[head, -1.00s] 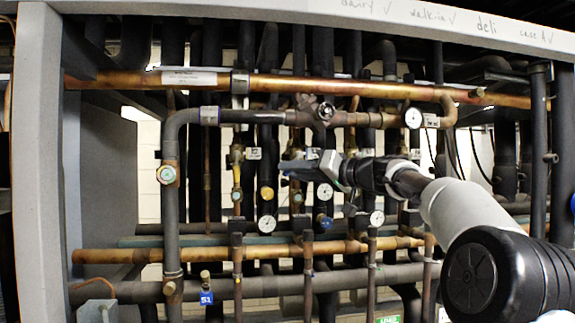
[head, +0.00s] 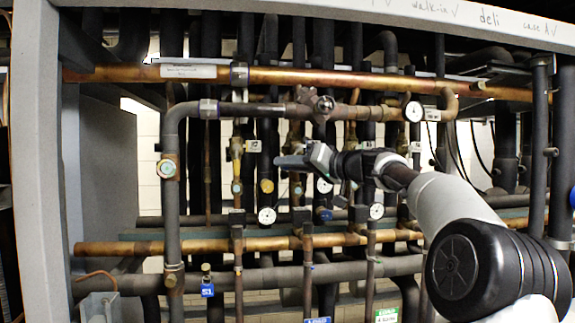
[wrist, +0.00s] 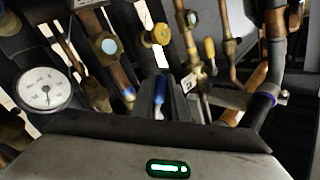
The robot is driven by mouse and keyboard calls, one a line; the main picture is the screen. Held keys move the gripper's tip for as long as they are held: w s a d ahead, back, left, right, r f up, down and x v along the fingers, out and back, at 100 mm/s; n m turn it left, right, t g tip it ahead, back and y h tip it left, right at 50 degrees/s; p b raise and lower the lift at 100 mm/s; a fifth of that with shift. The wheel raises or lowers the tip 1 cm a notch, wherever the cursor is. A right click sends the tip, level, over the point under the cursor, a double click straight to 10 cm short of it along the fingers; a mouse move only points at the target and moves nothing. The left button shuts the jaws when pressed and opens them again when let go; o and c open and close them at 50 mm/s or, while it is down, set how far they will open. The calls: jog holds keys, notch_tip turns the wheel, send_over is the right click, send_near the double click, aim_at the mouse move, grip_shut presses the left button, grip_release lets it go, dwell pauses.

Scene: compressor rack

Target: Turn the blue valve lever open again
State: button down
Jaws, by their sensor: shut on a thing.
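The blue valve lever (wrist: 160,90) shows in the wrist view as a short blue handle between the dark fingers of my gripper (wrist: 163,98). The fingers are shut on it and cover much of it. In the head view my gripper (head: 284,162) reaches left in front of the vertical pipes, below the upper copper pipe. There the lever is hidden or too small to make out. I cannot tell its exact angle to its pipe.
A white dial gauge (wrist: 44,90) and a yellow knob (wrist: 156,35) are close to my gripper. A yellow lever (wrist: 210,48) stands to the right. An upper copper pipe (head: 340,78) and a lower one (head: 160,248) cross the rack. A grey post (head: 38,160) bounds the left.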

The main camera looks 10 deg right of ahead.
jog(key=shift+d+f+n+g+h+p, duration=0.1)
jog(key=shift+d+n+g+h+p, duration=0.6)
jog(key=shift+n+p, duration=0.5)
jog(key=shift+d+f+h, duration=0.25)
jog(key=shift+f+h, duration=0.05)
jog(key=shift+f, duration=0.05)
jog(key=shift+n, duration=0.3)
jog(key=c, duration=1.7)
grip_release()
jog(key=shift+c, duration=0.2)
jog(key=shift+s+d+r, duration=0.1)
